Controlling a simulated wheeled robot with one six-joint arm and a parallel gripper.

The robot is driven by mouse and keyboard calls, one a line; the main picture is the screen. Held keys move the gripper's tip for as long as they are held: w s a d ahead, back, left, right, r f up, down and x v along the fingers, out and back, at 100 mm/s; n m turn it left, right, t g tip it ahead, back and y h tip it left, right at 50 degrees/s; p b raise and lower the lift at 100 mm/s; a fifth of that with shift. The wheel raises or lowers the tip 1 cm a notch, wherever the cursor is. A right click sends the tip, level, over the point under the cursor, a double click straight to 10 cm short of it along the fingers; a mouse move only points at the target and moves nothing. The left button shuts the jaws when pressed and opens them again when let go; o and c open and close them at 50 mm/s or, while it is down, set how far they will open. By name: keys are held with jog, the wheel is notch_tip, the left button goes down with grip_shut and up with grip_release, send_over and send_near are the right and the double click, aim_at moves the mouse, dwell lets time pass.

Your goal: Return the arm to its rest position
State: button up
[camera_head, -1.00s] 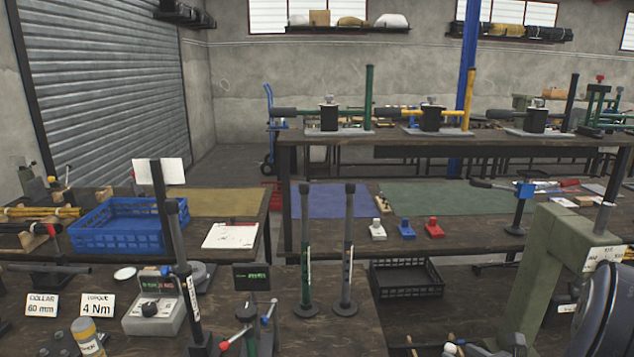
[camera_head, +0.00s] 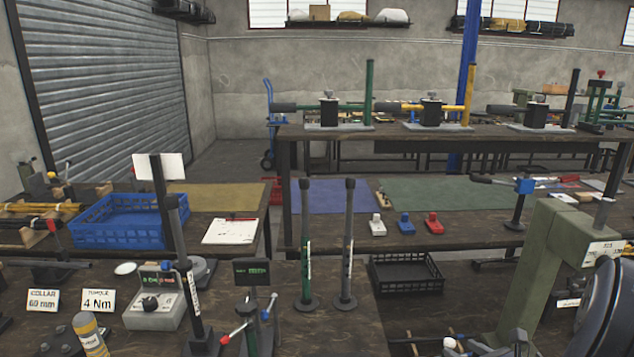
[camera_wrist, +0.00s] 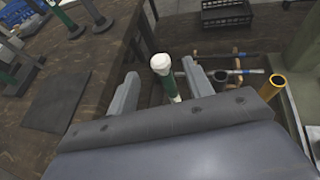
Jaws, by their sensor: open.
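My gripper (camera_wrist: 160,70) shows in the wrist view with its two grey fingers spread apart. A green post with a white rounded top (camera_wrist: 162,64) appears between the fingers in the picture. Whether it touches either finger, I cannot tell; no finger is closed on it. A yellow-rimmed tube (camera_wrist: 272,87) stands to the right of the fingers. I cannot make out the gripper with certainty in the head view.
Two tall handled posts (camera_head: 306,245) (camera_head: 348,245) stand on the near bench. A green press frame (camera_head: 545,265) rises at the right. A black crate (camera_head: 407,283) lies beyond, also in the wrist view (camera_wrist: 226,17). A blue crate (camera_head: 118,233) sits at the left.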

jog(key=x, duration=0.3)
jog(key=shift+w+r+p, duration=0.15)
jog(key=shift+r+p, duration=0.15)
notch_tip(320, 180, up, 7)
jog(key=p, duration=0.9)
send_over(449, 339)
jog(key=s, duration=0.3)
jog(key=shift+w+d+r, duration=0.2)
jog(key=shift+d, duration=0.2)
